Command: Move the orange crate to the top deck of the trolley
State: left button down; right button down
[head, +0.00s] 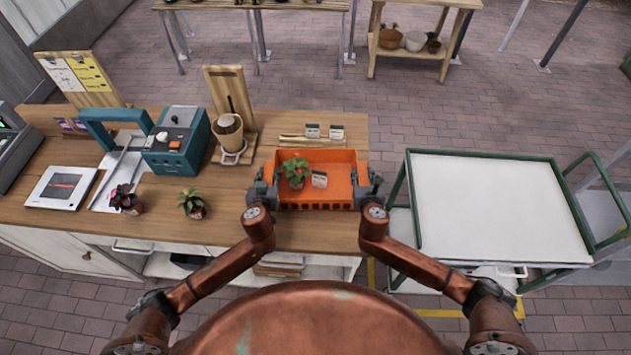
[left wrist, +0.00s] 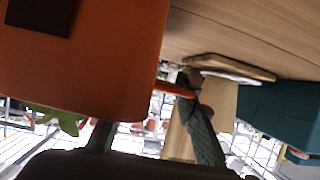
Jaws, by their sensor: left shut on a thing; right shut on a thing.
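The orange crate (head: 340,160) sits at the right end of the wooden counter, with a small potted plant (head: 296,171) and a small card (head: 319,179) inside it. My left gripper (head: 266,190) is shut on the crate's left end. My right gripper (head: 368,188) is shut on its right end. In the left wrist view the crate's orange wall (left wrist: 85,60) fills the upper left. I cannot tell whether the crate touches the counter. The trolley's white top deck (head: 500,210), with a green frame, stands to the right of the counter and is empty.
The wooden counter (head: 250,225) also holds a teal machine (head: 177,143), a wooden stand with a pot (head: 229,125), and small plants (head: 191,204) left of the crate. Small cards (head: 312,131) lie behind it. A narrow gap separates counter and trolley. A wooden shelf (head: 415,55) stands behind.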

pick_arm(q)
jog(key=shift+r, duration=0.1)
pick_arm(e)
jog(key=shift+r, duration=0.1)
